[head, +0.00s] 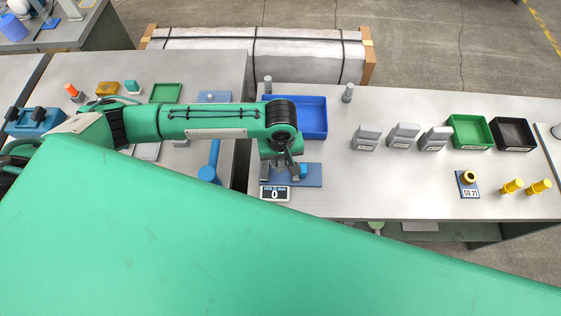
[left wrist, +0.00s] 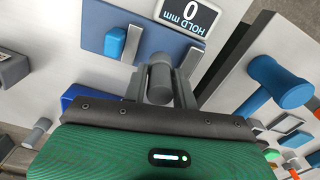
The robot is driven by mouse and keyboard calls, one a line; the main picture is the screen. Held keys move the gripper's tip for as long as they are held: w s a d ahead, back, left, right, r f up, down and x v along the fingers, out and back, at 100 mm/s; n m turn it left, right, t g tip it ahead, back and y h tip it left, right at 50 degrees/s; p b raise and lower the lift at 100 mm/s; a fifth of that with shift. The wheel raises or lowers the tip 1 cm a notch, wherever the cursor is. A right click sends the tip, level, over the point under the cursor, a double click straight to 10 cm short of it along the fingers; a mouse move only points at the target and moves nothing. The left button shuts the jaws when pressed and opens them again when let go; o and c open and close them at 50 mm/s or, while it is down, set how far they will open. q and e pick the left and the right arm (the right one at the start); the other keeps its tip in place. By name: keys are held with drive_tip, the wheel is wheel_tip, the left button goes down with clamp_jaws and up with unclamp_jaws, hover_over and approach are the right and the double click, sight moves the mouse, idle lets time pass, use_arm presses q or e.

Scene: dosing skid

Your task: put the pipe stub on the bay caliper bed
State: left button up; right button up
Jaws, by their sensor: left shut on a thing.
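My left gripper (head: 281,172) is shut on a grey cylinder, the pipe stub (left wrist: 160,78), which shows between its two fingers in the left wrist view. In the head view my gripper and arm hide the stub. The gripper is over the left part of the bay caliper bed, a blue plate (head: 314,181) with a small blue block (head: 303,170) on it and a display (head: 275,193) reading 0 at its front. The plate (left wrist: 160,42) also shows in the left wrist view beyond the fingers. Whether the stub touches the plate I cannot tell. My right gripper is not in view.
A blue bin (head: 314,117) stands behind the plate, with grey posts (head: 268,84) (head: 347,92) near it. A blue round-ended bar (head: 209,172) lies to the left, across a table gap. Grey blocks (head: 403,136) and a green bin (head: 470,131) stand right.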

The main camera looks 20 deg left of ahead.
sight(280, 165)
use_arm(q)
wheel_tip(280, 165, down, 2)
drive_tip(key=shift+f, duration=0.45)
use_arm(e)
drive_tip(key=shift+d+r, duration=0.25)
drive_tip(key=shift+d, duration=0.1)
use_arm(q)
drive_tip(key=shift+f, duration=0.15)
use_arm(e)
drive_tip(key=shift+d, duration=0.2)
use_arm(q)
drive_tip(key=o, duration=1)
drive_tip(key=shift+c, duration=0.2)
